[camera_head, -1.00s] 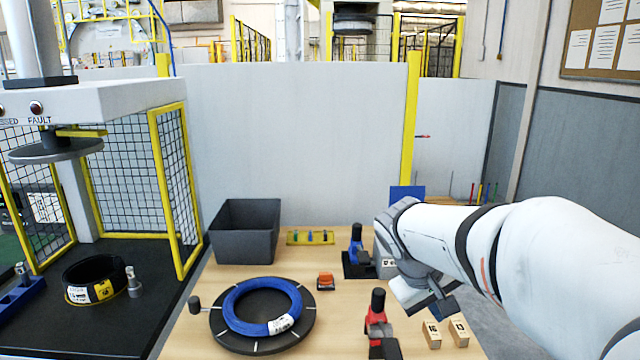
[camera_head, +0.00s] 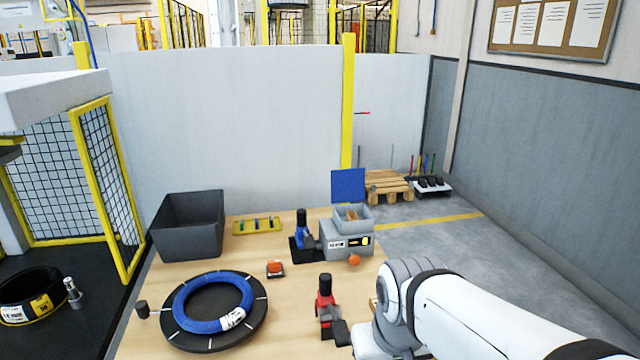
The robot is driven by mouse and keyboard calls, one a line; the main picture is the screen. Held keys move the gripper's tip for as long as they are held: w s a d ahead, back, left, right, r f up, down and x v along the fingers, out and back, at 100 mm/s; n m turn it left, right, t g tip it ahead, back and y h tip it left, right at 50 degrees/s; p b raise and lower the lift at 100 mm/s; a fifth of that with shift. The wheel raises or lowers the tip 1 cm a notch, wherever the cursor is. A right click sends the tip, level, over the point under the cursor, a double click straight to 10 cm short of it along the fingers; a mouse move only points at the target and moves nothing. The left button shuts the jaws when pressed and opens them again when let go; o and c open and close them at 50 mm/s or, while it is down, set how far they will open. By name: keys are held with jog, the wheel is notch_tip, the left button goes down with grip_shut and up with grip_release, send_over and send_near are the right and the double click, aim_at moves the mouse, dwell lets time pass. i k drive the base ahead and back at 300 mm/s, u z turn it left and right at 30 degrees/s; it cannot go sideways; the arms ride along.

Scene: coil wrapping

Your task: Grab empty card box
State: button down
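My gripper (camera_head: 370,342) is low at the right front of the wooden table, partly behind my own arm and cut by the bottom edge. A sliver of tan block (camera_head: 373,306) shows beside my wrist; the rest is hidden. No box clearly marked as the card box can be told.
A red tool (camera_head: 325,300) stands left of my gripper, and a blue tool (camera_head: 301,232) beside the grey unit. A blue coil (camera_head: 187,316) lies on a black disc (camera_head: 262,322). An empty-looking dark bin (camera_head: 186,240) stands at the back left. An orange item (camera_head: 275,268) lies mid-table.

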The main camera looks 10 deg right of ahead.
aim_at(351, 215)
jog(key=z, duration=2.1)
jog(key=i, duration=2.55)
jog(key=u, duration=2.3)
jog(key=i, duration=1.85)
